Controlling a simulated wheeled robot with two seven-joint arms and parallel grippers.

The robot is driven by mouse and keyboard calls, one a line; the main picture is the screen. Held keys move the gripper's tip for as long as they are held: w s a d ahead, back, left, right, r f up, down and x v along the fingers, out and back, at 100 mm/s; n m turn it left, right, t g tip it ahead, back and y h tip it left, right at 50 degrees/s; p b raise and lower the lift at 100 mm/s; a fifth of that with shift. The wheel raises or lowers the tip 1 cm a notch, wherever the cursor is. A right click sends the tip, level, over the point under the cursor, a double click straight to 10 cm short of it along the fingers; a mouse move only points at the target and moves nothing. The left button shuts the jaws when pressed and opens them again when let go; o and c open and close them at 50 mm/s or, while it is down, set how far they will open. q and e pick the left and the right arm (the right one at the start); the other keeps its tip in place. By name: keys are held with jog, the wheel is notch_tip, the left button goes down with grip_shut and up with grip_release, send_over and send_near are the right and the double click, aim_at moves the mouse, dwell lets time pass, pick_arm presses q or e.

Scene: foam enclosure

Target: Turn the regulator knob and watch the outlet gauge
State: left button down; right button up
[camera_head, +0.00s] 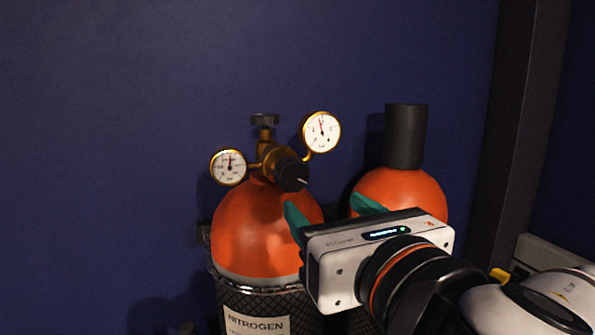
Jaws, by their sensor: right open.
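The regulator, with a brass body, sits on top of an orange nitrogen cylinder (250,235). Its black regulator knob (292,176) faces forward and carries a pale mark. A smaller white gauge (229,167) is on the left, its needle pointing about straight up. A larger white gauge (321,132) is at the upper right, its needle also near upright. Which one is the outlet gauge I cannot tell. My right gripper (328,208) is open, its teal fingers apart, below and to the right of the knob and not visibly touching it. My left gripper is not in view.
A second orange cylinder (410,187) with a black cap (405,136) stands on the right, partly behind my right gripper. A dark post (520,110) rises at the right. The dark blue wall (120,130) is behind. Room at the left is free.

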aim_at(295, 179)
jog(key=p+x, duration=0.8)
jog(key=x, duration=0.2)
jog(key=shift+w, duration=0.25)
jog(key=shift+a, duration=0.1)
jog(key=c, duration=1)
